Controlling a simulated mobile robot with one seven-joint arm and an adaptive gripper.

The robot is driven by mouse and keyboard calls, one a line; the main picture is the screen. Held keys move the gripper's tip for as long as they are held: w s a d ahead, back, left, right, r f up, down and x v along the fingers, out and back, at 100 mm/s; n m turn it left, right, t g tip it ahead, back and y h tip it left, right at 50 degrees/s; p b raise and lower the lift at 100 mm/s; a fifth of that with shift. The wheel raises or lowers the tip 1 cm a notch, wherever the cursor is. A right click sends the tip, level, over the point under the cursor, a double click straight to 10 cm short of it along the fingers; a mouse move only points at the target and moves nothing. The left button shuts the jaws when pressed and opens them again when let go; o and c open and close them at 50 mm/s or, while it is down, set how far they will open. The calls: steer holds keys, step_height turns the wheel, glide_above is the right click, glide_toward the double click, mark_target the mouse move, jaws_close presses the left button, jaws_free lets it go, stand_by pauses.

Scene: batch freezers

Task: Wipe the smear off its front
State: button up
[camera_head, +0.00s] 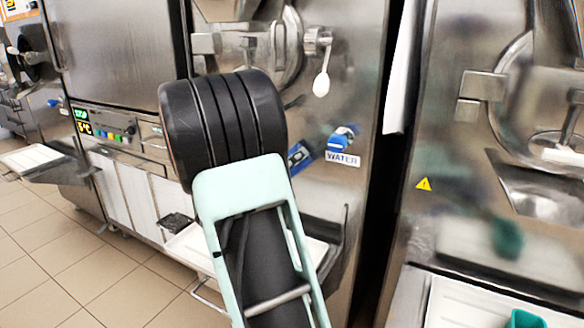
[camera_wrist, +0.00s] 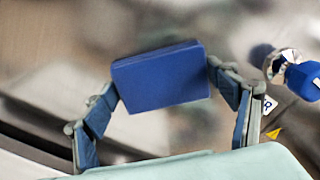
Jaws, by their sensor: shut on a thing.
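In the wrist view, my gripper (camera_wrist: 165,82) is shut on a blue rectangular block (camera_wrist: 160,76), which looks like a sponge. The fingers press its left and right ends. Behind it is a blurred brushed-metal front (camera_wrist: 60,35). In the head view, my arm covers the gripper and block, in front of the middle steel machine (camera_head: 350,80). I cannot make out a distinct smear on its front; part of that front is hidden behind my arm.
A blue water tap (camera_head: 342,138) with a WATER label juts from the middle machine, and a blue knob shows at right in the wrist view (camera_wrist: 303,80). A white-handled lever (camera_head: 321,84) hangs above. Another steel machine (camera_head: 450,130) stands right, past a dark gap.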

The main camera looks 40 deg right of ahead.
steer(key=shift+w+r, duration=0.1)
steer(key=shift+r, duration=0.05)
steer(key=shift+v, duration=2.95)
steer(key=v, duration=0.3)
